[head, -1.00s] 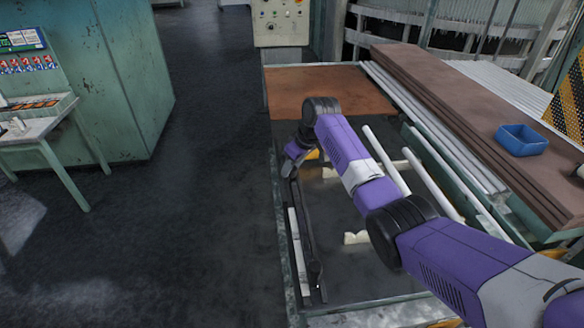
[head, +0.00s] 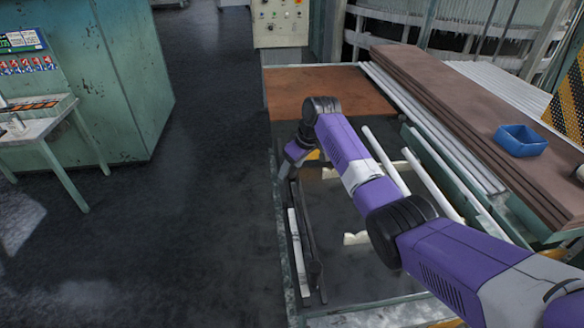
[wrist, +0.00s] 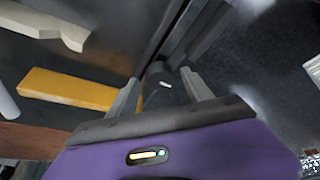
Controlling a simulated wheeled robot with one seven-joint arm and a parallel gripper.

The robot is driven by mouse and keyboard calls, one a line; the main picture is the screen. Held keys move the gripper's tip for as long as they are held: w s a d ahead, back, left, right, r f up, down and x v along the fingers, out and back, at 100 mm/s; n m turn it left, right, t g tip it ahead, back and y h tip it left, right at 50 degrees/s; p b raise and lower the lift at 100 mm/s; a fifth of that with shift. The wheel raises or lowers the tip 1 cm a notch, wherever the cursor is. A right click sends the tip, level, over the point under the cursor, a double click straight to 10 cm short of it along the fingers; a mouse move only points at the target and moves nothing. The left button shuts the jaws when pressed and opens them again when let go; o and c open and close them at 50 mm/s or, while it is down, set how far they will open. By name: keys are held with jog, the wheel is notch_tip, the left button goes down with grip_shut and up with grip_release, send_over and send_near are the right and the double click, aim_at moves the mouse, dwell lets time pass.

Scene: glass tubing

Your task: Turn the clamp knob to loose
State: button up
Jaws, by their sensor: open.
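My gripper (wrist: 161,88) is open in the wrist view, its two grey fingers apart. Between and just past the fingers is a dark rounded piece (wrist: 163,86) with a small white mark, which looks like the clamp knob. I cannot tell whether the fingers touch it. It sits at a dark rail (wrist: 190,28) running away toward the top. In the head view the rail (head: 307,225) lies along the table's left side; my wrist hides its far end and the knob there.
A yellow bar (wrist: 68,90) and a pale notched support (wrist: 45,25) lie left of the fingers in the wrist view. White tubes (head: 385,160) lie on supports right of the rail. A blue bin (head: 521,140) stands on brown boards. Open floor (head: 210,200) lies left.

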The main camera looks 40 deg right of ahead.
jog(key=b+v, duration=0.1)
jog(key=v, duration=0.6)
jog(key=shift+s+r, duration=0.2)
dwell(0.4)
